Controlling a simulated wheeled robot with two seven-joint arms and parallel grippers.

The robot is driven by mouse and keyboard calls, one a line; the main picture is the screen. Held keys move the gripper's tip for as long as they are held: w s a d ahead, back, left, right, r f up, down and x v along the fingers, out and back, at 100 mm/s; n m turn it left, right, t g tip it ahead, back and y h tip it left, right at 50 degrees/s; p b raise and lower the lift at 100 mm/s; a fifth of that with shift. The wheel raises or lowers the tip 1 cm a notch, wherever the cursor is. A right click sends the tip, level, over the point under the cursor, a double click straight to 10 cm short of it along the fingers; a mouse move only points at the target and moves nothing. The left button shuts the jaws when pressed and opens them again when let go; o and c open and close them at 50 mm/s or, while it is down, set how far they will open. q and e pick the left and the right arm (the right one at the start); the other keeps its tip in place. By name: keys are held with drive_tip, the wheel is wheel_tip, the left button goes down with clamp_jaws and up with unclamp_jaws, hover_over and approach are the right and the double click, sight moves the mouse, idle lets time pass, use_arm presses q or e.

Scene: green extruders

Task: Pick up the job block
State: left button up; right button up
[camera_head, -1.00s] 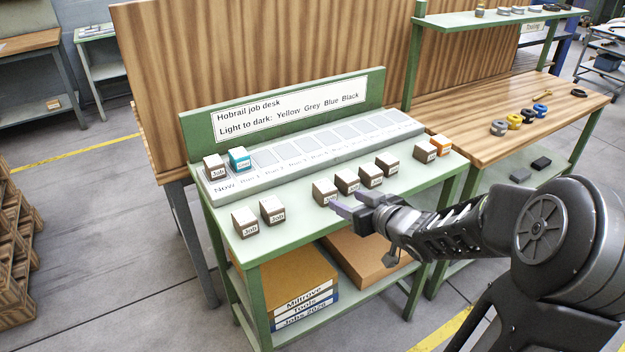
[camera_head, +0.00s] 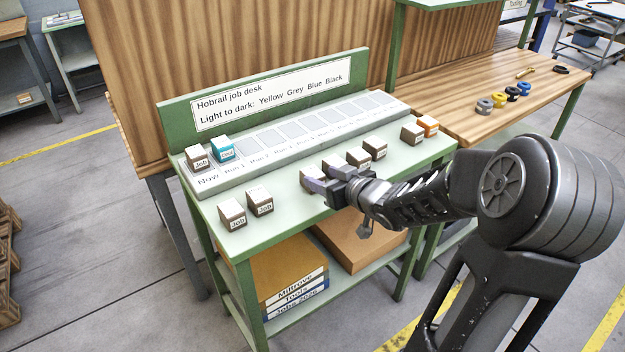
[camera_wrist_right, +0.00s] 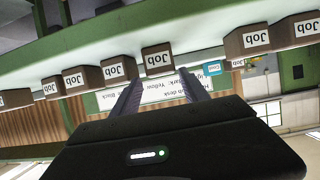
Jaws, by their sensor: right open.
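Several brown job blocks with pale tops and "Job" labels stand on the pale green desk (camera_head: 290,225). My right gripper (camera_head: 320,178) is open, at the left end of the middle row, its purple-grey fingers pointing left. One job block (camera_head: 308,173) is at its fingertips and partly hidden by them. In the right wrist view, which is upside down, a job block (camera_wrist_right: 157,60) lies ahead between the two open fingers (camera_wrist_right: 160,84). I cannot tell whether they touch it. Two more job blocks (camera_head: 232,213) (camera_head: 260,200) stand at the front left. My left gripper is not in view.
A grey slotted rail (camera_head: 208,182) runs along the desk's back, holding a job block (camera_head: 198,157) and a teal block (camera_head: 222,150) at its left end. An orange-brown block (camera_head: 429,126) stands at the right. Neighbouring job blocks (camera_head: 375,147) stand close behind the gripper.

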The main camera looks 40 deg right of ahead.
sight(315, 175)
drive_tip(key=x, duration=0.5)
drive_tip(key=shift+w+a+f, duration=0.1)
drive_tip(key=shift+a, duration=0.05)
drive_tip(key=shift+c, duration=0.4)
clamp_jaws()
idle(0.5)
